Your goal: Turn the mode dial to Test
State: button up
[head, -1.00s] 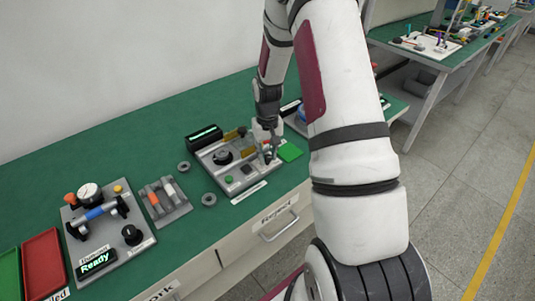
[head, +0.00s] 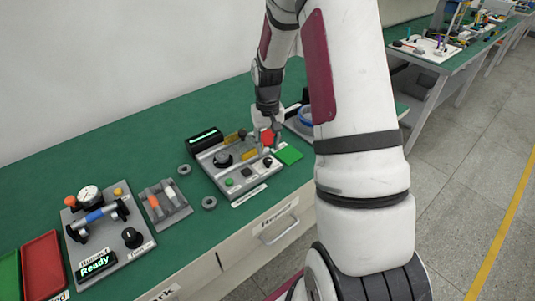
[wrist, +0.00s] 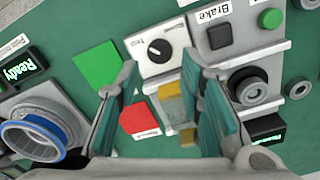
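The mode dial is a black knob (wrist: 158,50) on a white panel in the wrist view, with a "Test" label at its left and another label, too blurred to read, at its right. Its small white mark appears on the side toward "Test". In the head view the dial (head: 267,162) shows as a small dark knob at the right end of the grey fixture. My gripper (wrist: 160,67) is open and empty, its teal-padded fingers apart and near the dial panel's lower edge. In the head view my gripper (head: 276,141) is above and behind the dial, not touching it.
A green square (wrist: 98,65) and a red block (wrist: 139,119) lie beside the panel. A yellow block (wrist: 171,90) shows between the fingers. A "Brake" button (wrist: 219,36) and a round black hub (wrist: 250,88) are at right. A blue-ringed part (wrist: 35,130) is at lower left.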

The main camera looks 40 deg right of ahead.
aim_at(267, 160)
notch_tip(267, 160, up, 6)
jog(key=shift+r, duration=0.2)
dwell(0.6)
jog(key=s+a+r+n+t, duration=0.1)
jog(key=s+a+r, duration=0.3)
jog(key=a+r, duration=0.3)
jog(key=s+a+r+n+t, duration=0.1)
jog(key=s+a+r, duration=0.3)
jog(key=r, duration=0.4)
jog(key=s+a+r+n+t, duration=0.1)
jog(key=s+a+r, duration=0.1)
jog(key=s+a, duration=0.2)
jog(key=s+a+r+n+t, duration=0.1)
jog(key=s+a+r+t, duration=0.1)
jog(key=s, duration=0.9)
jog(key=a+r, duration=0.1)
jog(key=a, duration=0.1)
jog(key=shift+s+a+r, duration=0.2)
jog(key=shift+a, duration=0.15)
